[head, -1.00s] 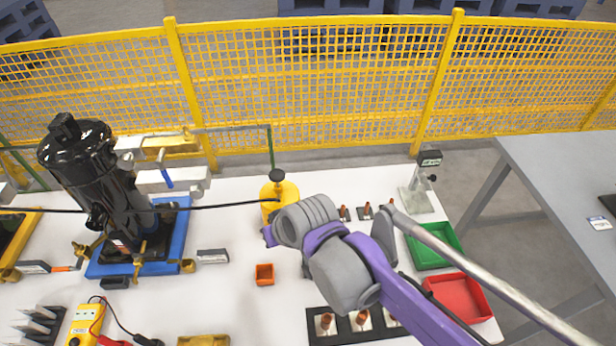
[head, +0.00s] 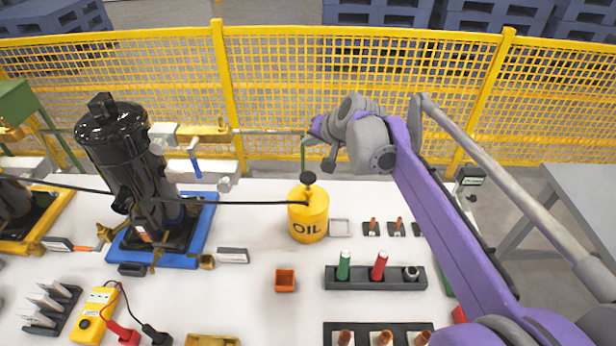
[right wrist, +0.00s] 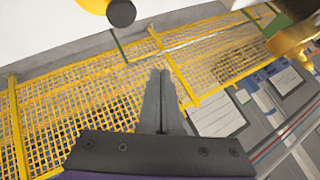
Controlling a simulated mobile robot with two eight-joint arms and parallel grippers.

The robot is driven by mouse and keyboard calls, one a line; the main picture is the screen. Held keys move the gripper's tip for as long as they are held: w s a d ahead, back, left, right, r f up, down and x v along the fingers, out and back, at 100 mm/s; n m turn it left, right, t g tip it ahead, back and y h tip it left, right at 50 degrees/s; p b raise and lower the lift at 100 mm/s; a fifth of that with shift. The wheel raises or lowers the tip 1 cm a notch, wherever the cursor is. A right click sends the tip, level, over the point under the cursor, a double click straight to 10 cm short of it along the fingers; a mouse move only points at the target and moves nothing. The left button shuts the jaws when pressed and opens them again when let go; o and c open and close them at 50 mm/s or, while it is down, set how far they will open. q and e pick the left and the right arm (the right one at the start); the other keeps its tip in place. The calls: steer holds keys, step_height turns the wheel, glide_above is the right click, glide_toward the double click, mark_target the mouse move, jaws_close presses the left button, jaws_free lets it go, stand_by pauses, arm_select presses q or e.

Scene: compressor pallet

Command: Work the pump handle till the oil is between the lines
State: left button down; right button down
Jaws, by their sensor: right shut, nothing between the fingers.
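The yellow oil can (head: 308,222), lettered OIL, stands upright on the white bench. Its black pump knob (head: 308,178) is on top, and a thin black hose runs left from the can towards the black compressor (head: 120,150). I cannot make out an oil level or its lines. In the right wrist view the fingers (right wrist: 161,95) are together and empty, with the knob (right wrist: 120,12) at the top edge. My left gripper is out of view.
The compressor stands on a blue pallet (head: 205,220). An orange box (head: 285,280), a holder with green and red bottles (head: 340,284) and a yellow meter (head: 95,315) lie in front. A yellow mesh fence (head: 400,80) stands behind the bench.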

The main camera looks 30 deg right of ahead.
steer(key=b, duration=0.5)
glide_above(309, 179)
step_height(309, 179, down, 7)
steer(key=shift+s+f, duration=0.1)
steer(key=shift+s, duration=0.05)
steer(key=shift+f+b, duration=0.55)
steer(key=shift+f, duration=0.3)
steer(key=shift+f, duration=0.15)
stand_by(1.0)
steer(key=shift+f, duration=0.25)
steer(key=shift+f+b, duration=0.8)
steer(key=shift+f, duration=0.85)
stand_by(1.5)
steer(key=shift+r, duration=0.1)
steer(key=shift+r+p, duration=1.8)
steer(key=shift+r, duration=0.15)
steer(key=shift+r, duration=0.1)
